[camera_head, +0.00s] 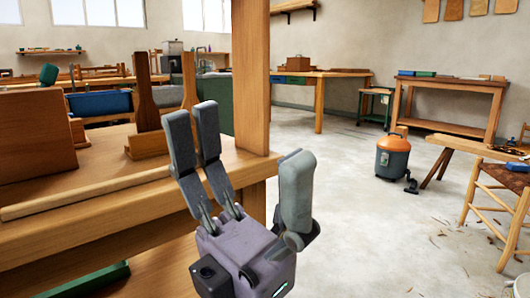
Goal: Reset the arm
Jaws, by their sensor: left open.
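My left gripper (245,165) is in the lower middle of the head view, with its grey fingers pointing up. Two fingers stand on its left and one on its right, with a wide gap between them. It is open and nothing is between the fingers. It stands in front of the right end of a wooden workbench (95,198) and a thick wooden post (251,80). I cannot tell whether it touches either. My right gripper is not in view.
An upright wooden piece (148,108) stands on the workbench. A wooden board (35,135) is at the bench's left. The floor (350,220) between is mostly clear.

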